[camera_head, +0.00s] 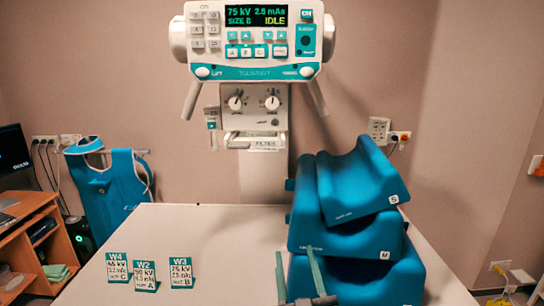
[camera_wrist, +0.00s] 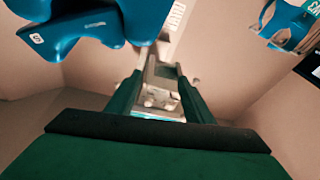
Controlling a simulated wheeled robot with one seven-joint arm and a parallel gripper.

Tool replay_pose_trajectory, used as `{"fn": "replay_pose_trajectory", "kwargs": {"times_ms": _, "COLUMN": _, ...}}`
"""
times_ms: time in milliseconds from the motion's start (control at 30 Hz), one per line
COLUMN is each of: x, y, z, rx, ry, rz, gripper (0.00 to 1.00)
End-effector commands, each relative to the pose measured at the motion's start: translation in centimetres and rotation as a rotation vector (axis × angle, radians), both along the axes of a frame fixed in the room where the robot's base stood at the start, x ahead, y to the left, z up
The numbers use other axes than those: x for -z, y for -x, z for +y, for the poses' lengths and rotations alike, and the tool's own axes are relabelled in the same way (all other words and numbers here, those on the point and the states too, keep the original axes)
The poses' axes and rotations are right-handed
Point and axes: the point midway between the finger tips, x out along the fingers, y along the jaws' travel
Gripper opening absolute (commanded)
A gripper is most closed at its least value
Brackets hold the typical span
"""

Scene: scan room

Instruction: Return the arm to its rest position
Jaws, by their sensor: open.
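My gripper (camera_head: 297,256) shows at the bottom of the head view, its two green fingers apart and pointing up and away from me. It is in front of the left part of the stacked blue cushions, with nothing between the fingers. In the wrist view my gripper (camera_wrist: 160,75) is also open and empty, and the X-ray unit shows beyond the fingers, upside down. The rest of my arm is out of the head view. I cannot tell whether the gripper touches the cushions or the table.
Blue cushions (camera_head: 358,180) marked S and M are stacked on the white table (camera_head: 215,240). Small cards W4 (camera_head: 117,268), W2 (camera_head: 145,275) and W3 (camera_head: 181,271) stand at left. The X-ray unit (camera_head: 250,72) rises behind. A blue apron (camera_head: 110,190) hangs at left.

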Motion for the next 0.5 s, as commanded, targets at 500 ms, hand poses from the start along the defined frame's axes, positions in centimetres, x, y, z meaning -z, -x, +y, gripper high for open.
{"fn": "replay_pose_trajectory", "kwargs": {"times_ms": 500, "x": 16.9, "y": 8.5, "z": 2.2, "rx": 0.087, "ry": -0.205, "rz": 0.163, "gripper": 0.47}}
